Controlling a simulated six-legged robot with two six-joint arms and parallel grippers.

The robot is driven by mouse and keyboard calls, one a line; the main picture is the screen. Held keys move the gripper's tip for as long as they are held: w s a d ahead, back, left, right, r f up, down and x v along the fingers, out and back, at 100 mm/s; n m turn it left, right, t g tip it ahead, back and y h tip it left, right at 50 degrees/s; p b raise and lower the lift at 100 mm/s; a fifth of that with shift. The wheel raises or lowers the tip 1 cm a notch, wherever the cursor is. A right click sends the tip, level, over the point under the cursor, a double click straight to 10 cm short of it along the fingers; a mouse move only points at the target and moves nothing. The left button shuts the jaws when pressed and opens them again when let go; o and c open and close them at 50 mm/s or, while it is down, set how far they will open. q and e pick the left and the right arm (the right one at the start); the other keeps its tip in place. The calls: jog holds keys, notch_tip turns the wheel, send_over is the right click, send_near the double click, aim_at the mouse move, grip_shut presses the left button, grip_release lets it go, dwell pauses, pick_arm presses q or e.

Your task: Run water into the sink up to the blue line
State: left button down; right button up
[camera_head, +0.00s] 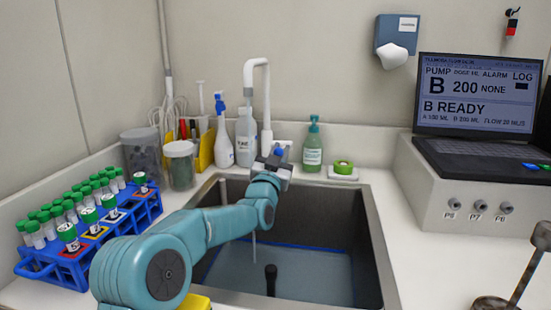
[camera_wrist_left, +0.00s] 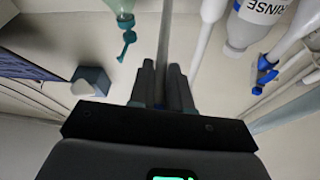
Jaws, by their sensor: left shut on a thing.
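The sink (camera_head: 372,235) is a dark grey basin with a blue line (camera_head: 300,245) around its inner walls. Bluish-grey water (camera_head: 310,272) appears to cover the bottom, its surface just below the line; the exact gap is hard to tell. A thin pale vertical streak (camera_head: 254,245), seemingly running water, shows below my arm. The white tap (camera_head: 265,85) stands behind the sink. My left gripper (camera_head: 275,160) is at the tap's base. In the left wrist view, its fingers (camera_wrist_left: 161,88) are shut on a grey rod (camera_wrist_left: 164,40), seemingly the tap lever. My right gripper is out of view.
A black upright piece (camera_head: 271,278) stands in the sink. A blue tube rack (camera_head: 95,235) is at left. Bottles (camera_head: 245,138) and green soap (camera_head: 313,148) stand behind. A laptop (camera_head: 478,95) reads "B READY". A metal rod piece (camera_head: 525,275) is at right.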

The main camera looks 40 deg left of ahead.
pick_arm(q)
jog(key=shift+s+d, duration=0.1)
dwell(0.3)
jog(key=c, duration=1.3)
grip_release()
jog(key=shift+o, duration=0.8)
jog(key=shift+s+d+r, duration=0.1)
jog(key=shift+d+r, duration=0.05)
jog(key=shift+r, duration=0.05)
jog(key=shift+f, duration=0.3)
jog(key=b+v, duration=0.1)
jog(key=v, duration=0.6)
jog(key=shift+s, duration=0.1)
